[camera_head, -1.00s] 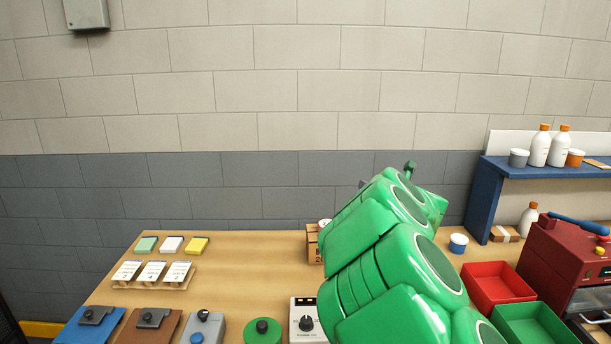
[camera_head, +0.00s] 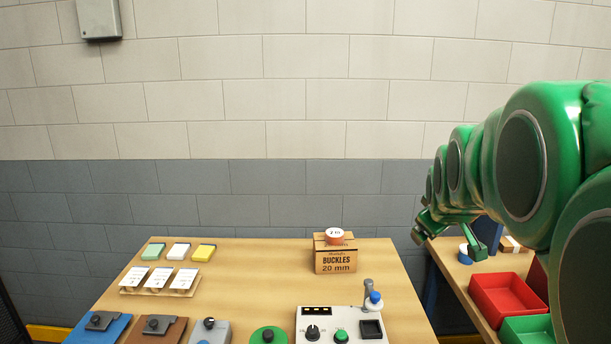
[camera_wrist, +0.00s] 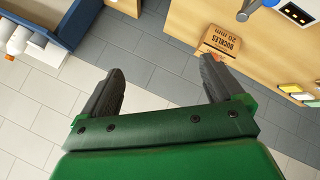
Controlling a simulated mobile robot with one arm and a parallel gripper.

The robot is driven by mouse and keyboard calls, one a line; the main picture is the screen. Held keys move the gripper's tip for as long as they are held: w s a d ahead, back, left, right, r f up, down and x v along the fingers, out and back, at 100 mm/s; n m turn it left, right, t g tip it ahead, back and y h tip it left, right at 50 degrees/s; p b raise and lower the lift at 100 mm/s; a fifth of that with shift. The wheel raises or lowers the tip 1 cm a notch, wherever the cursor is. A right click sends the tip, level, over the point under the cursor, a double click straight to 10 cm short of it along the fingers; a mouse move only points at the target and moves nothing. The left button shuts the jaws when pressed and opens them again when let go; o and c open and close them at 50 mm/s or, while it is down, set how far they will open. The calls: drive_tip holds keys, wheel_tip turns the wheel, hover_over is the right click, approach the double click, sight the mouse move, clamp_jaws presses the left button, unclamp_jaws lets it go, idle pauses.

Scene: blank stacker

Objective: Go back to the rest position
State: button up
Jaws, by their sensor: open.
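My green arm reaches in from the right edge of the head view, over the gap between the two tables. My gripper (camera_head: 447,236) is at its far end, small and partly hidden by the arm links. In the wrist view my gripper (camera_wrist: 158,92) shows two dark fingers spread wide apart. Nothing is between them except the grey tiled floor below. The gripper is open and empty, apart from every object.
The wooden table (camera_head: 235,280) holds a buckles box (camera_head: 336,258), a control panel (camera_head: 340,328), card stands (camera_head: 160,280) and several coloured pads. Right of the gap are a red bin (camera_head: 508,295) and a green bin (camera_head: 525,330).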

drive_tip(key=s+a+f+m+g+y, duration=0.1)
drive_tip(key=s+a+f+g, duration=0.2)
drive_tip(key=s, duration=0.8)
drive_tip(key=s+a+f+m+g+y, duration=0.1)
drive_tip(key=s+a+f+m+g, duration=0.1)
drive_tip(key=s+a+f+g, duration=0.2)
drive_tip(key=s+a+f+m+g+y, duration=0.1)
drive_tip(key=s+a+f, duration=0.4)
drive_tip(key=s, duration=1.4)
wheel_tip(320, 180, down, 3)
drive_tip(key=m+g, duration=0.1)
drive_tip(key=g, duration=0.1)
drive_tip(key=shift+s+g, duration=0.15)
drive_tip(key=shift+g, duration=0.15)
